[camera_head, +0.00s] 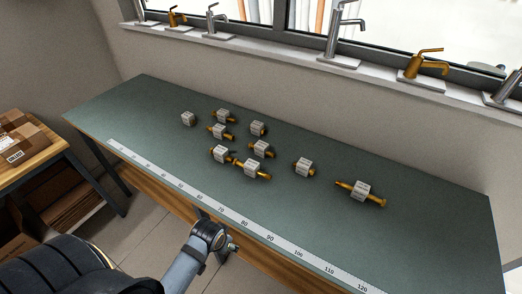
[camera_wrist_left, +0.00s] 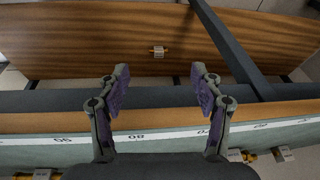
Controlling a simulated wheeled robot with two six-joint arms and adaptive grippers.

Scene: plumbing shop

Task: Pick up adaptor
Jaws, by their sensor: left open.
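Several small brass fittings with white labels lie spread on the green bench top, among them one at the right (camera_head: 361,191), one in the middle (camera_head: 251,168) and one at the left (camera_head: 188,119). I cannot tell which is the adaptor; the labels are too small to read. Another labelled brass fitting (camera_wrist_left: 158,51) lies alone on the wooden surface below the bench top in the left wrist view. My left gripper (camera_wrist_left: 160,78) is open and empty, near the bench's front edge, with that fitting showing beyond the gap between its fingertips. My right gripper is out of view.
The bench top (camera_head: 430,210) carries a ruler strip (camera_head: 245,224) along its front edge. A dark metal beam (camera_wrist_left: 232,45) crosses near the lower wooden surface. Taps (camera_head: 425,65) stand on the window sill behind. A small table with a cardboard box (camera_head: 22,140) is at left.

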